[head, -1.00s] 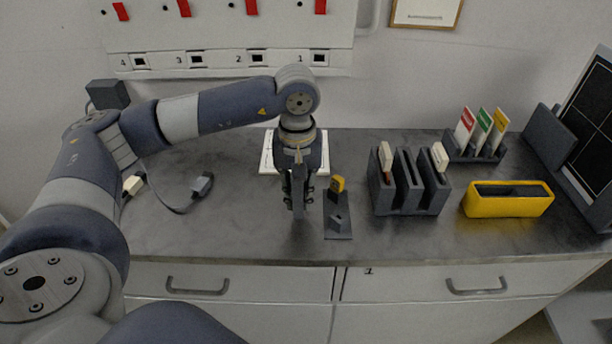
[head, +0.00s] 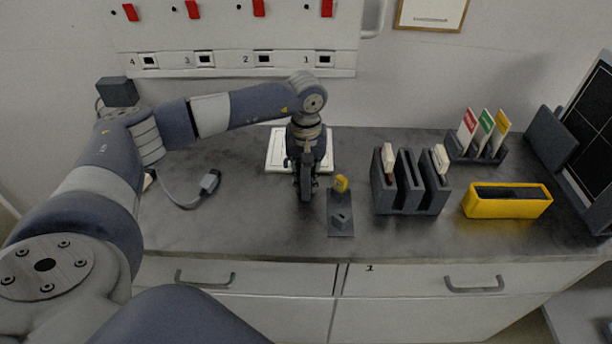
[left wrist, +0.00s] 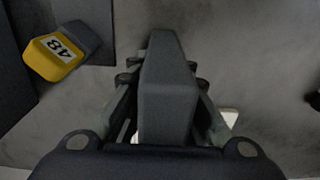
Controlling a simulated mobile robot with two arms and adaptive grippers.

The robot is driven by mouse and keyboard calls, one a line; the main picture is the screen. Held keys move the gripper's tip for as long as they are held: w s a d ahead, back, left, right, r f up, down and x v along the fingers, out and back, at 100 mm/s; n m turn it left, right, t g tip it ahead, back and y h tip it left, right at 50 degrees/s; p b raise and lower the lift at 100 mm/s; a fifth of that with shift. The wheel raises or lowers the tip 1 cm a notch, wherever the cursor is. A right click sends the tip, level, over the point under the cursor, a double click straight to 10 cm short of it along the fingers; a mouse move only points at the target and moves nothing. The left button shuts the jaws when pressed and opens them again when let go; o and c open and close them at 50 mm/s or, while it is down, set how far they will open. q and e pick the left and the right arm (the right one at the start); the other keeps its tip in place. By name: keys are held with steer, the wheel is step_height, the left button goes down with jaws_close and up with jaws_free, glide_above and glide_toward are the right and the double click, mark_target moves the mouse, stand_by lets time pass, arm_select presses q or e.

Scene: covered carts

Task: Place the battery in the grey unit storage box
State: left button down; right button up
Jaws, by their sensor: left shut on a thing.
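My left gripper (head: 306,180) is shut on a dark grey tapered block, which I take to be the battery (head: 306,190). The block fills the space between the fingers in the left wrist view (left wrist: 167,98). It hangs above the counter, just left of a small dark stand (head: 341,222) with a yellow-topped piece (head: 341,183). That piece is marked "48" in the left wrist view (left wrist: 56,54). A dark grey slotted box (head: 410,191) stands to the right and may be the storage box. It holds pale-topped pieces. My right gripper is out of view.
A yellow open-topped box (head: 507,203) sits at the right. Behind it stands a rack of coloured cards (head: 480,148). A white pad (head: 277,152) lies behind my gripper. A cable with a grey connector (head: 209,182) lies at the left.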

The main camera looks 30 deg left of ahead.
arm_select(q)
steer(key=shift+f, duration=0.25)
steer(key=c, duration=1.5)
jaws_free()
steer(key=shift+r, duration=0.1)
